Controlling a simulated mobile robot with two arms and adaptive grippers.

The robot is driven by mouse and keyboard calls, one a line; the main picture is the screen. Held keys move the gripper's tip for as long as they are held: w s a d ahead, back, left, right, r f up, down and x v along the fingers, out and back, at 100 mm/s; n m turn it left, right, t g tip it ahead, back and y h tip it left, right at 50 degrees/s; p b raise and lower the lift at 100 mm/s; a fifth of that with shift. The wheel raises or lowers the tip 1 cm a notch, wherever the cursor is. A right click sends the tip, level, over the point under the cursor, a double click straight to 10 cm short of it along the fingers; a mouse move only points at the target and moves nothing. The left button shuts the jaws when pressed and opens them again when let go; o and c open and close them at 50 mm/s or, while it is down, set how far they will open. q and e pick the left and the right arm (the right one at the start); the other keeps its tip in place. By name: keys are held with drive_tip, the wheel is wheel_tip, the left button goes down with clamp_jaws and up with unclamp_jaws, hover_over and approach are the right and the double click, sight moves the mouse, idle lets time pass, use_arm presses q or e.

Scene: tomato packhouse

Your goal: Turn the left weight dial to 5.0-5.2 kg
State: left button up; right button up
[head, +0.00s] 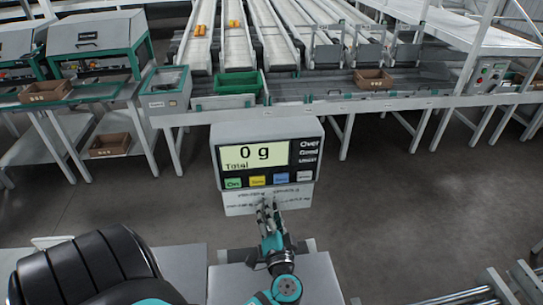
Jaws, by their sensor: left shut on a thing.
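A grey weighing display unit (266,130) stands in the middle of the head view. Its screen reads "0 g" and "Total", with coloured buttons below and "Over" and "Good" labels at the right. A pale lower panel (236,209) with small print sits under it. My left gripper (267,207) reaches up from the bottom to the front of this panel. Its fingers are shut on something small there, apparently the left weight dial. The fingers hide the dial, and I cannot read its setting. My right gripper is not in view.
A grey flat surface (313,280) lies below the display. Behind it runs a long sorting bench (345,107) with a green crate (240,85) and a brown box (373,79). Grey machines (96,33) stand at the far left. Rollers (470,301) show at lower right.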

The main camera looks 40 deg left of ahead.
use_arm(q)
drive_tip(key=shift+m, duration=0.6)
drive_tip(key=o, duration=1.1)
drive_tip(key=v, duration=1.2)
drive_tip(key=shift+d, duration=0.1)
